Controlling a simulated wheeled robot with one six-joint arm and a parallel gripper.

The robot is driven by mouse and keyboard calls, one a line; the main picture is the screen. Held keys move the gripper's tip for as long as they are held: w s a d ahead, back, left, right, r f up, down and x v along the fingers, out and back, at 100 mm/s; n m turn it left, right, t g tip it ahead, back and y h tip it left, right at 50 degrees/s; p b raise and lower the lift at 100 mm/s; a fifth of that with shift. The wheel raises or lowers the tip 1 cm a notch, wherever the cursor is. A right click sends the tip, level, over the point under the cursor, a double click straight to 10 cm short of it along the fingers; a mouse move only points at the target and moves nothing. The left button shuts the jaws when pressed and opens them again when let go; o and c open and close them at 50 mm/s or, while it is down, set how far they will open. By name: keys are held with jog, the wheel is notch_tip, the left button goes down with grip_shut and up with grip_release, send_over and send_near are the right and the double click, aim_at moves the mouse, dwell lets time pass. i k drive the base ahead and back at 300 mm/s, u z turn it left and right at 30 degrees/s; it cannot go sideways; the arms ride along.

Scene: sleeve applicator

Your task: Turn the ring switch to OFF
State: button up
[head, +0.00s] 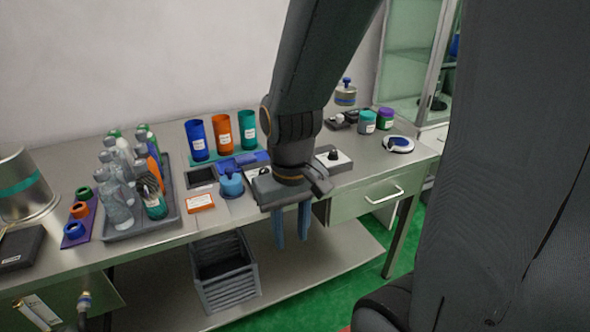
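A small box with a pale top and a black knob (334,155) stands on the table, just right of my wrist. It looks like a switch, but I cannot read any label or tell which way the knob points. My arm partly covers the box's left side. My gripper (292,240) hangs down in front of the table's front edge, lower in the picture than the knob. Its two blue fingers are apart with nothing between them, and it does not touch the knob.
Left of my arm are a blue pot (231,185), an orange-labelled box (200,203), several coloured cups (222,133) and a grey tray (172,214) of bottles. Right are jars (367,122) and a round blue-and-white device (398,144). A grey crate (229,290) sits below.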

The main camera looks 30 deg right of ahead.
aim_at(333, 156)
jog(key=z, duration=0.8)
